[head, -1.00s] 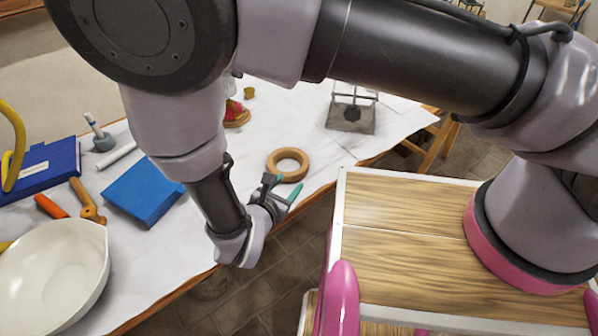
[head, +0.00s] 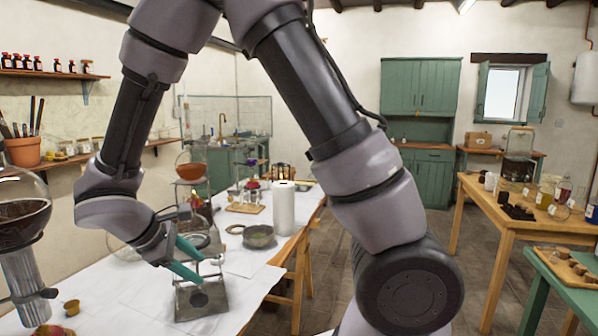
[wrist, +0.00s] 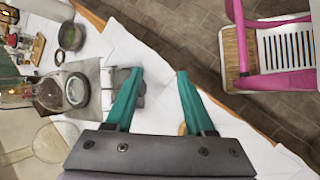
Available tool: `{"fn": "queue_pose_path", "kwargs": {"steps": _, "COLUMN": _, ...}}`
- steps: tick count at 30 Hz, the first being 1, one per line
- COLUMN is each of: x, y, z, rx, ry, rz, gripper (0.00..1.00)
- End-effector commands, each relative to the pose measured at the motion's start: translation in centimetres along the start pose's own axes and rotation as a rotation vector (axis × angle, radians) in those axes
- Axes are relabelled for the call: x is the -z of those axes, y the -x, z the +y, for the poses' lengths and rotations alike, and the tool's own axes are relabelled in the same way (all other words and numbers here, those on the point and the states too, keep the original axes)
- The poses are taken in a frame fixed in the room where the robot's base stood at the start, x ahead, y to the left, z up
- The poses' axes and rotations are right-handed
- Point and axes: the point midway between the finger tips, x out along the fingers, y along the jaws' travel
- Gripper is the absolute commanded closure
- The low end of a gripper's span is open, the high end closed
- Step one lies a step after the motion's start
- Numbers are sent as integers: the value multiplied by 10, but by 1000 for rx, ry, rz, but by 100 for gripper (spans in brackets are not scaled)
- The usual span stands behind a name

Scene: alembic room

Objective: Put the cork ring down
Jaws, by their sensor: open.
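My gripper (head: 201,267) is open above the white-covered table in the head view, with its two green fingers apart. In the wrist view the gripper (wrist: 159,74) has nothing between its fingertips, only white cloth behind them.
A metal stand (head: 203,302) stands on the table below the gripper. A dark pan (head: 259,236) and a white paper roll (head: 284,208) stand farther back. A round flask (head: 20,215) is at far left. The table edge drops to the floor at right.

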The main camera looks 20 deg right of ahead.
Motion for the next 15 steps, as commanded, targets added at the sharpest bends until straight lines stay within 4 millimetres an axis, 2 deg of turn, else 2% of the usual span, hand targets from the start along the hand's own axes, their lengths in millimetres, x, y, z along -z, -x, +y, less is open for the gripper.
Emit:
{"fn": "queue_pose_path", "kwargs": {"steps": 1, "x": -23, "y": 6, "z": 19, "rx": 65, "ry": -116, "rz": 26, "gripper": 46}}
{"fn": "queue_pose_path", "kwargs": {"steps": 6, "x": -92, "y": 21, "z": 56, "rx": 257, "ry": -470, "rz": 112, "gripper": 46}}
{"fn": "queue_pose_path", "kwargs": {"steps": 9, "x": -132, "y": 31, "z": 71, "rx": 352, "ry": -682, "rz": 173, "gripper": 46}}
{"fn": "queue_pose_path", "kwargs": {"steps": 15, "x": -208, "y": 54, "z": 89, "rx": 496, "ry": -1099, "rz": 321, "gripper": 46}}
